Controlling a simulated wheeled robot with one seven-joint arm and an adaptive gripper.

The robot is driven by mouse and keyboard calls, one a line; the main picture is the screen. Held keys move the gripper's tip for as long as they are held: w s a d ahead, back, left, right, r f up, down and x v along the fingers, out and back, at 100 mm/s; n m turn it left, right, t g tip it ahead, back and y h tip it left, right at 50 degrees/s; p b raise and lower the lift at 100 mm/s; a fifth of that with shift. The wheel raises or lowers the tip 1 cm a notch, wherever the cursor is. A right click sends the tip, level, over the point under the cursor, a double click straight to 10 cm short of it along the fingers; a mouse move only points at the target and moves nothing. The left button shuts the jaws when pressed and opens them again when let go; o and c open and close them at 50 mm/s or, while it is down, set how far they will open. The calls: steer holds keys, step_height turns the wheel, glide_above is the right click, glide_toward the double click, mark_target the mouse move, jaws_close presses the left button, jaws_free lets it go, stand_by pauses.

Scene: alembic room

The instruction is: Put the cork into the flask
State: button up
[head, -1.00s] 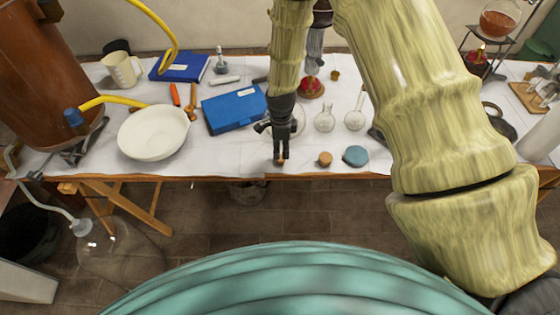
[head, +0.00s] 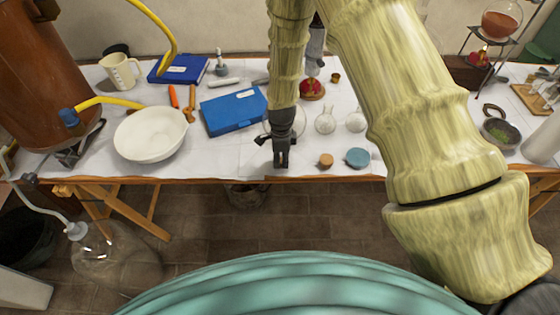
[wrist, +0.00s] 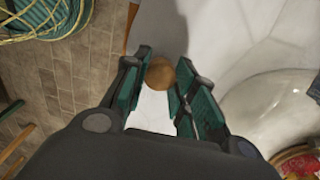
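The cork (wrist: 160,74) shows as a small brown round thing between the two finger pads in the wrist view. My gripper (wrist: 161,82) has a finger on either side of it, with the sides very near or touching. I cannot tell whether the fingers press on it. In the head view my gripper (head: 281,163) points down at the table's front edge, with a narrow gap between its fingers; the cork is not clear there. Small clear flasks (head: 325,123) and (head: 355,122) stand behind and to the right. A larger glass vessel (wrist: 268,104) shows in the wrist view.
A brown cork-like disc (head: 326,160) and a teal disc (head: 357,158) lie right of my gripper. A blue box (head: 233,112) and white bowl (head: 150,135) are to the left. A red-topped object (head: 311,88) stands behind. The cloth-covered table (head: 225,160) ends just in front.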

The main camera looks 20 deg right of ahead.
mark_target(281, 160)
steer(key=shift+c, duration=0.5)
steer(key=shift+r, duration=0.15)
steer(key=shift+r+p, duration=1.05)
steer(key=shift+r, duration=0.45)
steer(key=shift+r, duration=0.1)
